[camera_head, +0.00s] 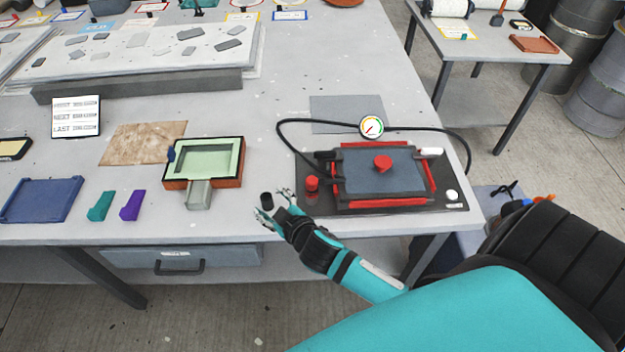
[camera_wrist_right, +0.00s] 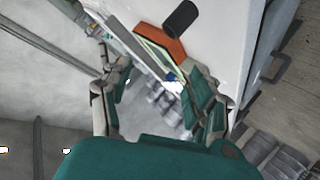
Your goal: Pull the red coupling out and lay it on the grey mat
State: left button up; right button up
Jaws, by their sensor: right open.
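A red coupling-like knob (camera_head: 312,184) stands upright at the left of the dark board (camera_head: 462,200). Another red round piece (camera_head: 382,163) sits on top of the blue-grey plate; I cannot tell which of the two is the coupling. The grey mat (camera_head: 330,101) lies flat and bare behind the board, partly under the gauge and hose. My right gripper (camera_head: 273,204) is open and empty, left of the board near the table's front edge. It also shows open in the right wrist view (camera_wrist_right: 162,85). My left gripper is not in view.
A small black cylinder (camera_head: 267,200) is close by my right fingertips, also in the right wrist view (camera_wrist_right: 181,18). An orange mould (camera_head: 238,176) with a green inside stands left of it. A black hose (camera_head: 287,123) and a gauge (camera_head: 372,127) cross behind the board.

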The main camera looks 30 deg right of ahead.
jog(key=w+a+r+n+t+y, duration=0.1)
jog(key=a+r+n+y, duration=0.3)
jog(key=r, duration=0.4)
jog(key=w+a+r+n+t+y+p, duration=0.1)
jog(key=a+r+n+t+y, duration=0.1)
jog(key=a+r+n+y, duration=0.45)
jog(key=w+a+r+n+t+y, duration=0.1)
jog(key=a+r+n+y, duration=0.1)
jog(key=r, duration=0.8)
jog(key=n+g+h, duration=1.2)
jog(key=g, duration=0.5)
send_over(312, 179)
jog(key=shift+m, duration=0.25)
notch_tip(312, 179, down, 20)
jog(key=shift+r, duration=0.2)
jog(key=shift+f, duration=0.1)
